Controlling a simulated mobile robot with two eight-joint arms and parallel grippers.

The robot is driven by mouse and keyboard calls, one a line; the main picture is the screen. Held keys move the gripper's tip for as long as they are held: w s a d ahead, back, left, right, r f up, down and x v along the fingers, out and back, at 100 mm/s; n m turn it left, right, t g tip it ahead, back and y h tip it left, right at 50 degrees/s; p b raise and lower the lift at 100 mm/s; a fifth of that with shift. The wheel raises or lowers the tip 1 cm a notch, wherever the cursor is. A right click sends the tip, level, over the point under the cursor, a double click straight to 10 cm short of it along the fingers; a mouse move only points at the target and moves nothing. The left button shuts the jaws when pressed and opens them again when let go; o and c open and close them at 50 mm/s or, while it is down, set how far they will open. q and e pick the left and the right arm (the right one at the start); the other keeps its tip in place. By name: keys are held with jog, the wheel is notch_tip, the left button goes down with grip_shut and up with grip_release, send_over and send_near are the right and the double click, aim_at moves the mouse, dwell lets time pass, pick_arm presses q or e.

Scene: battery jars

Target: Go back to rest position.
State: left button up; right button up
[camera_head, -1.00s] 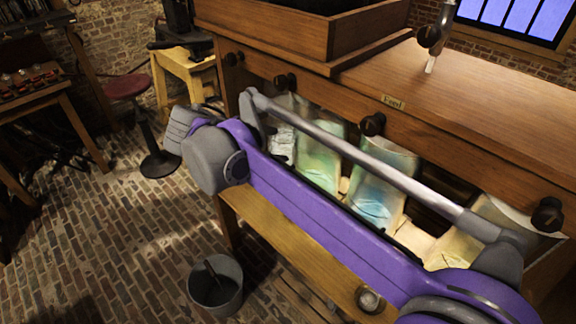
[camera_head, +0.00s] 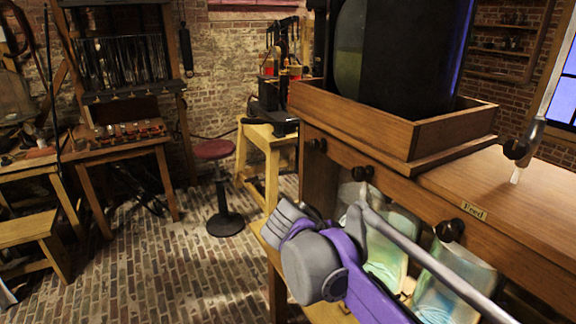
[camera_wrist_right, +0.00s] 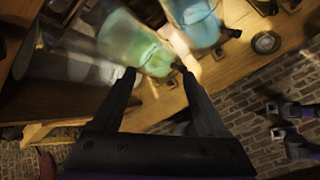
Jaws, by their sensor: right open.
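My right arm, purple and grey, crosses the lower right of the head view in front of the workbench; its wrist end (camera_head: 312,268) hides the fingers there. In the right wrist view my right gripper (camera_wrist_right: 156,70) is open, its two dark fingertips apart with nothing held between them. Beyond the tips are a greenish glass jar (camera_wrist_right: 138,48) and a bluish glass jar (camera_wrist_right: 200,24). The head view also shows the greenish jar (camera_head: 392,240) and the bluish jar (camera_head: 455,278) below the bench's front rail, partly hidden by my arm. My left gripper cannot be made out.
A red stool (camera_head: 212,150) and yellow table (camera_head: 265,140) stand behind. The brick floor (camera_head: 150,265) at left is largely clear.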

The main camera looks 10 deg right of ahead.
jog(key=s+a+f+m+t+y, duration=0.1)
jog(key=s+a+f+m+y, duration=0.1)
jog(key=s+f+m+y, duration=0.6)
jog(key=s+f+m, duration=0.5)
jog(key=s+f, duration=0.7)
jog(key=shift+a+f+m+t+y, duration=0.25)
jog(key=shift+a+m+t+y, duration=0.05)
jog(key=shift+a, duration=0.05)
